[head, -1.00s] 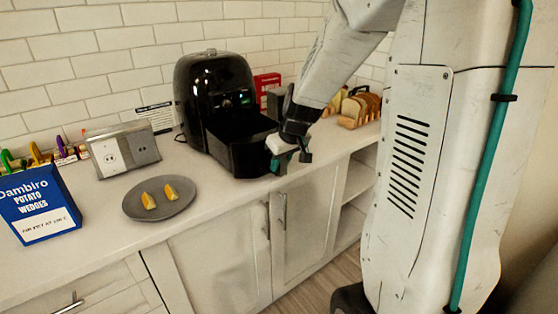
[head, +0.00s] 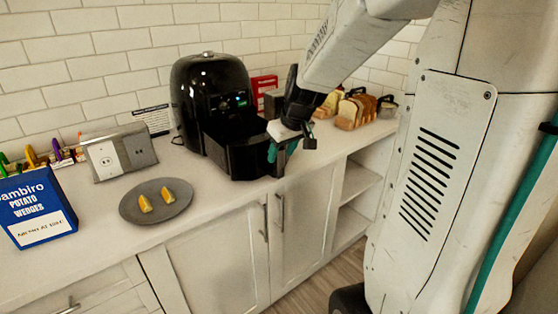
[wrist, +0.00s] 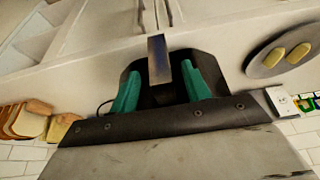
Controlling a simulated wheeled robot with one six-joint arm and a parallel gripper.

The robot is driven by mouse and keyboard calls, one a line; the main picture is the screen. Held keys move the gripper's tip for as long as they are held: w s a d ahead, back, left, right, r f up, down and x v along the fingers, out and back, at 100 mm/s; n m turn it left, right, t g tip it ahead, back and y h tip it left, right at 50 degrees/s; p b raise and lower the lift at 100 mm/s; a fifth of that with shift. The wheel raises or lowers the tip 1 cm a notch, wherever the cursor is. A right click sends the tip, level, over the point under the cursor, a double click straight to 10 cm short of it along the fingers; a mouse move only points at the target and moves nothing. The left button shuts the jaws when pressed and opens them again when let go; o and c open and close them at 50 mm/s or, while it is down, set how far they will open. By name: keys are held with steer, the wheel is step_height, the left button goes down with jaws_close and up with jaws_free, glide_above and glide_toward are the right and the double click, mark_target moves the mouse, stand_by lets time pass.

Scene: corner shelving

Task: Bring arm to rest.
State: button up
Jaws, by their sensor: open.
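My gripper (head: 283,149) with teal fingers is at the front of the black air fryer (head: 211,88). The air fryer's drawer (head: 245,160) is pulled out towards the counter's front edge. In the wrist view my gripper (wrist: 160,76) has its fingers apart, with a shiny upright bar (wrist: 158,58), which looks like the drawer handle, between them. I cannot tell whether the fingers touch it. The dark body behind the fingers hides most of the fryer there.
A grey plate (head: 133,212) with two potato wedges (head: 145,203) lies on the counter at left. A blue potato wedges box (head: 36,207) and a socket block (head: 117,151) stand nearby. Bread slices in a rack (head: 352,111) are at right. Cabinet doors (head: 220,250) are below.

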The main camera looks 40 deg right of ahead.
steer(key=shift+v, duration=1.3)
steer(key=shift+s+a+f, duration=0.1)
steer(key=shift+s, duration=0.05)
steer(key=s+a+r+g, duration=0.1)
steer(key=s+a, duration=0.7)
steer(key=s, duration=0.3)
steer(key=s+a+r+g, duration=0.2)
steer(key=s+a, duration=0.5)
steer(key=s, duration=0.5)
steer(key=shift+a+r, duration=0.15)
steer(key=shift+a, duration=0.2)
